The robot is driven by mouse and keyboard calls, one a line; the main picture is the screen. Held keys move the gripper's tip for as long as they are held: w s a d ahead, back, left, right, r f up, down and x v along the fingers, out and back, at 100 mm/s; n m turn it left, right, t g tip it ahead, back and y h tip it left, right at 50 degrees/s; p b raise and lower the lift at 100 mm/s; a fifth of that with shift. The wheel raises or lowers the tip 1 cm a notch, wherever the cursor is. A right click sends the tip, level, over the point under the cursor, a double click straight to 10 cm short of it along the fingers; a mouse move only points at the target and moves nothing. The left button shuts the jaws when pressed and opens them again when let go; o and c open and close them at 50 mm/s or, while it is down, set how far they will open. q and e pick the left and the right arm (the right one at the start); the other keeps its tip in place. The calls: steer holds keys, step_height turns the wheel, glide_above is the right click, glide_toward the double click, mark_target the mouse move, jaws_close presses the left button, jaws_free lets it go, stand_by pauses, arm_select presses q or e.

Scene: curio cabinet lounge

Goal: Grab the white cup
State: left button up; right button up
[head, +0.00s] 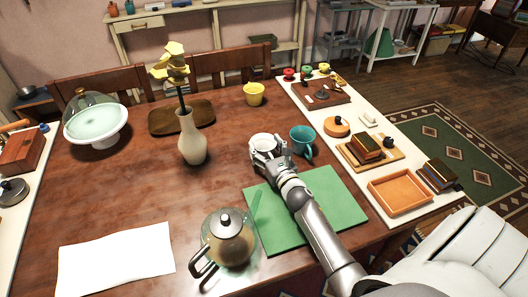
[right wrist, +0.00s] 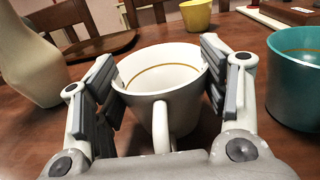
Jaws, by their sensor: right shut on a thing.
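The white cup (head: 263,142) stands upright on the wooden table, left of the teal cup (head: 302,139). In the right wrist view the white cup (right wrist: 160,88) shows a tan line inside its rim, and its handle faces the wrist. My right gripper (head: 266,152) is shut on the white cup, with one finger on each side of it; the right wrist view shows this gripper (right wrist: 160,92) too. The cup's base is partly hidden by the gripper. My left gripper is not in view.
A cream vase (head: 192,143) stands left of the cup, and a yellow cup (head: 254,94) stands behind. A green mat (head: 322,199) lies under my right forearm. A glass teapot (head: 229,240) stands in front. A white sheet (head: 115,262) lies front left.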

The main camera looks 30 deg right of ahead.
steer(key=shift+c, duration=0.8)
steer(key=shift+r, duration=0.15)
